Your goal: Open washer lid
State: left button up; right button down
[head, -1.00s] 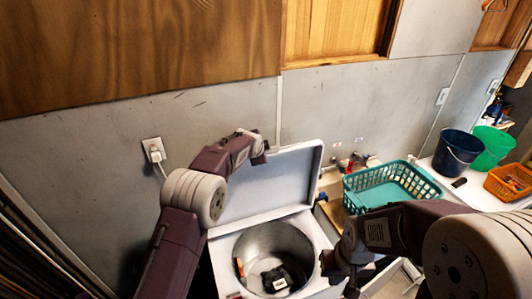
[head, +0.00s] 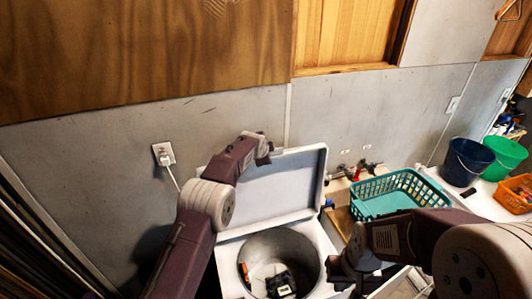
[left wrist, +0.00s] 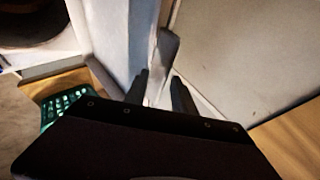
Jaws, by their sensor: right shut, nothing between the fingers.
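The white washer (head: 232,248) stands at the bottom centre of the head view. Its lid (head: 285,183) is raised and leans back near the wall, baring the round metal drum. My left gripper (head: 266,150) is at the lid's upper left edge. In the left wrist view its two fingers (left wrist: 160,92) are apart, with a pale strip showing between them; I cannot tell whether they touch it. My right gripper (head: 343,272) is shut and empty at the right of the drum opening. My right arm hides part of the area beside the washer.
In the drum lie a dark object (head: 281,284) and a small orange item (head: 244,272). A teal basket (head: 398,196) stands right of the washer, near taps (head: 357,170). Dark blue (head: 468,161) and green (head: 506,156) buckets and an orange basket (head: 514,194) stand farther right.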

pick_arm(q)
jog(key=b+v, duration=0.5)
jog(key=v, duration=0.4)
jog(key=shift+w+f+b, duration=0.1)
jog(key=shift+b, duration=0.2)
